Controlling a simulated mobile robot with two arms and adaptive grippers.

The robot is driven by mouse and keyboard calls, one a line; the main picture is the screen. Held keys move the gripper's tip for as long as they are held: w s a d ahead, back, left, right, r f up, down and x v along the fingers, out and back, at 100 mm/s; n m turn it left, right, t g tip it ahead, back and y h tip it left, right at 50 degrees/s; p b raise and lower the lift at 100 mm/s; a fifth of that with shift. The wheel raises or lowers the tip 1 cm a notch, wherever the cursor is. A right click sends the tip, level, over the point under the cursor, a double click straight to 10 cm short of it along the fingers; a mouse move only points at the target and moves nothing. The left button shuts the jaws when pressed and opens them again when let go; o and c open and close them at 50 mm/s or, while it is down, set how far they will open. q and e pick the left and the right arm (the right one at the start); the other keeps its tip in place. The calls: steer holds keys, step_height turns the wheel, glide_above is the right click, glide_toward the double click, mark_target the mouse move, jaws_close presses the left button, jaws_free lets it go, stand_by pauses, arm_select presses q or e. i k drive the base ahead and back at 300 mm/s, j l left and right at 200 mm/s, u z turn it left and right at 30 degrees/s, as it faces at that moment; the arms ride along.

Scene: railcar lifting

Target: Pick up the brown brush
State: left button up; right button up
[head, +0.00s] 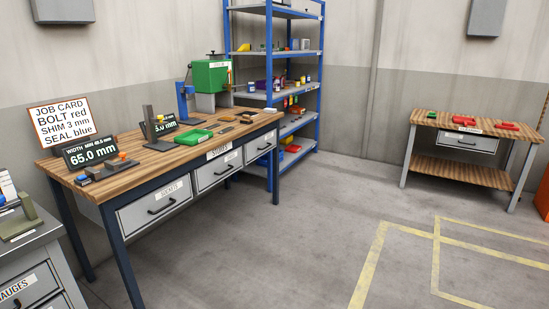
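A small brown item (247,113), which looks like the brown brush, lies near the right end of the wooden workbench (150,148). It is too small in the head view to make out bristles or a handle. Small dark flat pieces (226,130) lie close to it. Neither of my grippers is in view.
The bench also holds a green tray (194,137), a green machine (211,76), a job card sign (60,122) and number displays. A blue shelf rack (322,70) stands behind it. A grey cabinet (30,262) is at the left. The floor in front is clear.

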mark_target(245, 119)
steer(key=i, duration=2.65)
